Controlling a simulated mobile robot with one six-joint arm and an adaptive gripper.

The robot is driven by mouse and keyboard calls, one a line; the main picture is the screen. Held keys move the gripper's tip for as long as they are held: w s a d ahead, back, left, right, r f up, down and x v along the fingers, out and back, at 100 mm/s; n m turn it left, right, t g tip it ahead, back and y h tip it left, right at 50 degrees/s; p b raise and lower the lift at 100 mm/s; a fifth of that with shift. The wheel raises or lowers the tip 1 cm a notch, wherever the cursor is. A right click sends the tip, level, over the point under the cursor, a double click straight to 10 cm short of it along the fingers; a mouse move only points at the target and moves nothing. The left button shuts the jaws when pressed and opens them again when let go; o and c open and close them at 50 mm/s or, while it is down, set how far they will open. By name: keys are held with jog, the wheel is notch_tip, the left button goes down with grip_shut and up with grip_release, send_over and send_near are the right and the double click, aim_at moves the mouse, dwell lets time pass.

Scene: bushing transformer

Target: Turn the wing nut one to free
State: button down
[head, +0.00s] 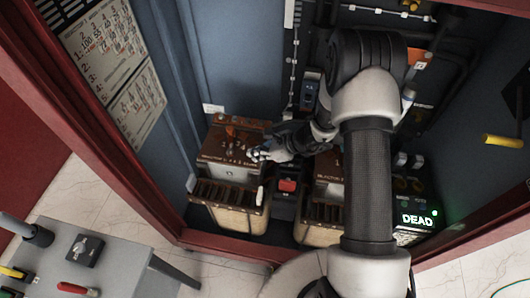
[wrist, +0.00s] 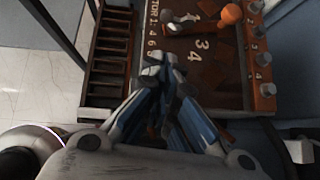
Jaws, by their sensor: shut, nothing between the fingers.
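My gripper (head: 258,155) is shut and empty over the front part of the top of the left transformer unit (head: 228,165). In the wrist view, my gripper's fingertips (wrist: 160,66) are together above the brown, number-marked top plate (wrist: 215,75). A small grey metal piece (wrist: 183,20), possibly wing nut one, sits beyond the fingertips near a printed mark. It is apart from them in the picture. An orange knob (wrist: 230,14) stands to its right. I cannot make out the wing shape clearly. The gripper hides part of the plate.
Slotted racks (wrist: 108,60) edge the unit on the left. Several grey-capped posts (wrist: 262,58) line its right side. A second similar unit (head: 322,185) stands to the right, partly behind my arm. A lit DEAD display (head: 417,219) is at right. A grey tool table (head: 95,255) is at lower left.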

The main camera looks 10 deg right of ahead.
aim_at(229, 155)
jog(key=a, duration=0.1)
jog(key=w+a+f, duration=0.1)
jog(key=a, duration=0.1)
jog(key=w+a+f, duration=0.1)
jog(key=shift+w+a+b, duration=0.1)
jog(key=shift+a+b, duration=0.25)
jog(key=shift+b, duration=0.05)
jog(key=shift+w+a, duration=0.25)
jog(key=shift+a, duration=0.2)
jog(key=shift+a+f+b, duration=0.1)
jog(key=shift+a+b, duration=0.3)
jog(key=shift+b, duration=0.15)
jog(key=shift+w, duration=0.2)
